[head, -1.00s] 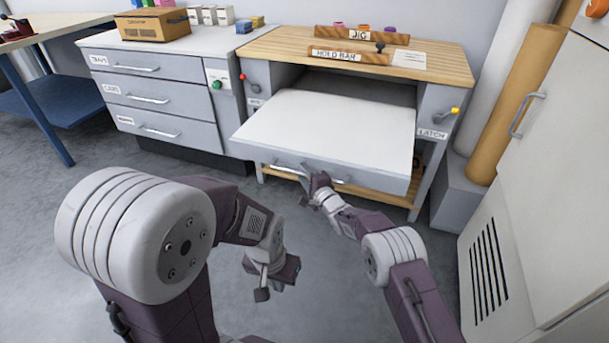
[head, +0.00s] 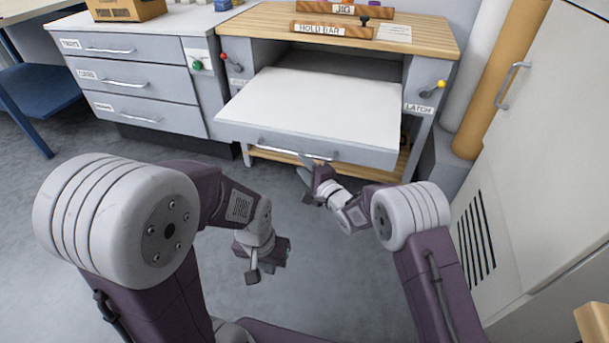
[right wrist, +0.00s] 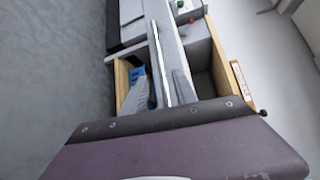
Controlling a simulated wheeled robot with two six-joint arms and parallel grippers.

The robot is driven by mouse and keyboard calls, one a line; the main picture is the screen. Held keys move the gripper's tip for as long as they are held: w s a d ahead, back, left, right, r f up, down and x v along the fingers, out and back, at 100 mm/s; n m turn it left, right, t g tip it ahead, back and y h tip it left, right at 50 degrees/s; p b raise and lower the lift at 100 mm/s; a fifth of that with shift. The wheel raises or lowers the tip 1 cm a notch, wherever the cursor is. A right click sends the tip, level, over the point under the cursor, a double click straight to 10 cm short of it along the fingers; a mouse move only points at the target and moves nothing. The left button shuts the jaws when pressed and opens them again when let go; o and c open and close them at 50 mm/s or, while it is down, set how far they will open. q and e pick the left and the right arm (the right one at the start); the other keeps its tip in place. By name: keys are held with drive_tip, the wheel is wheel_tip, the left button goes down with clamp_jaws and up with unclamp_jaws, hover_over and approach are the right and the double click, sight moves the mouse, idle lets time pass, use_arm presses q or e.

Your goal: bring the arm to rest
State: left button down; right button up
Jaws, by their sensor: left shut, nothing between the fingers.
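My right gripper (head: 305,178) is in front of the bench's pulled-out drawer (head: 315,108), near the right end of its bar handle (head: 285,150). Its fingers look spread, with nothing seen between them. It overlaps the handle's end in the head view, so I cannot tell whether it touches. My left gripper (head: 254,272) hangs lower, over the grey floor, shut and empty. In the right wrist view my own purple link fills the bottom, and the bench's wooden lower shelf (right wrist: 124,80) shows beyond it.
The wood-topped bench (head: 260,22) carries a hold bar (head: 330,30) and a jig bar. A grey drawer cabinet (head: 140,75) stands left of it. A tall pale cabinet (head: 540,150) is close on the right. The floor (head: 130,140) in front is clear.

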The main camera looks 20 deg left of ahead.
use_arm(q)
drive_tip(key=shift+f, duration=0.35)
